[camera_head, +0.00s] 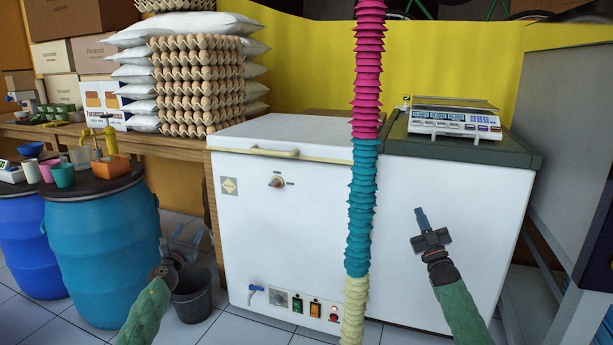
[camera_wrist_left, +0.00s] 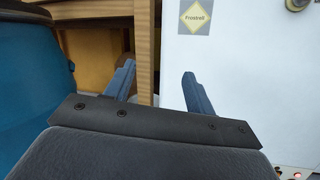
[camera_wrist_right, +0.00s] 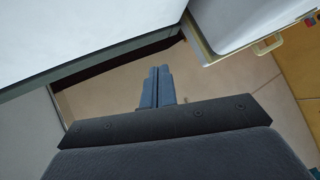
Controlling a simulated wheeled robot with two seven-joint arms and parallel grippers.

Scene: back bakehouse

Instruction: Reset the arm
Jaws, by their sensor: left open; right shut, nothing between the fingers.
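My left gripper (camera_head: 181,240) is in front of the left end of the white chest freezer (camera_head: 300,210), above a dark bucket (camera_head: 192,302). In the left wrist view its two blue fingers (camera_wrist_left: 158,85) are spread apart with nothing between them. My right gripper (camera_head: 421,216) is in front of the freezer's right part, pointing up in the head view. In the right wrist view its fingers (camera_wrist_right: 157,86) are together and empty. Both arms, in green sleeves, come in from the bottom edge.
A blue barrel (camera_head: 103,240) stands left of my left arm, with cups on top. Stacked egg trays (camera_head: 198,88) stand on a wooden bench. A scale (camera_head: 455,119) sits on the dark right lid. A coloured ribbed column (camera_head: 361,190) stands between my arms. A grey cabinet (camera_head: 568,150) stands at right.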

